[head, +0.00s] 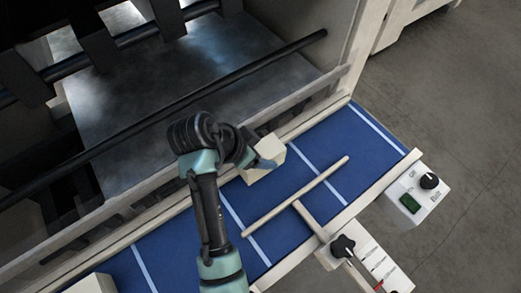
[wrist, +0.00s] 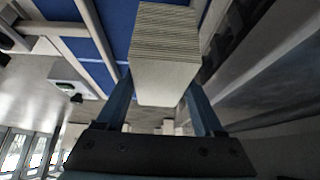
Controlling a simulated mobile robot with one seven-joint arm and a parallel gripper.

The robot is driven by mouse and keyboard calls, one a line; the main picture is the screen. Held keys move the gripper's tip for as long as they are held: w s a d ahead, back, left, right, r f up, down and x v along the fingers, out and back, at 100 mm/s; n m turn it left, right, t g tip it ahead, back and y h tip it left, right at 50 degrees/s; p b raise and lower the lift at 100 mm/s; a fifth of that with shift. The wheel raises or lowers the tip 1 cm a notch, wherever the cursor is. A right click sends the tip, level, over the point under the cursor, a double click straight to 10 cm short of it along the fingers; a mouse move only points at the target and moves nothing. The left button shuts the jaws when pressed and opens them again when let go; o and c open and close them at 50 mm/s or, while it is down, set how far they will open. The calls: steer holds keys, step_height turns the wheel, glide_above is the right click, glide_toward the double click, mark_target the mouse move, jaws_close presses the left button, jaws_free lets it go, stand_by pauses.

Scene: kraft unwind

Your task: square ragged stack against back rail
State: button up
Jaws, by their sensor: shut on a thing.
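A cream stack of sheets (wrist: 166,62) sits between the two blue fingers of my gripper (wrist: 166,103) in the wrist view. The layered edges show on its upper part, and its near face is plain. In the head view the stack (head: 262,160) is over the blue bench top (head: 300,207), close to the pale back rail (head: 320,112). My gripper (head: 262,162) is shut on the stack there, and the arm hides part of it. I cannot tell whether the stack touches the rail or the bench.
A pale T-shaped bar (head: 295,197) lies across the blue top to the right. A control box (head: 417,194) with a knob and a second knobbed unit (head: 350,255) stand at the front edge. Another cream block (head: 92,284) is at the lower left. A dark roller bar (head: 230,80) crosses behind.

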steer(key=shift+f+b, duration=0.9)
steer(key=shift+f, duration=0.45)
steer(key=shift+s+d+f+p, duration=0.1)
steer(key=shift+s+d+p, duration=0.4)
steer(key=shift+s, duration=0.15)
stand_by(0.6)
steer(key=o, duration=1.5)
steer(key=shift+p+v, duration=0.85)
steer(key=shift+v, duration=5.65)
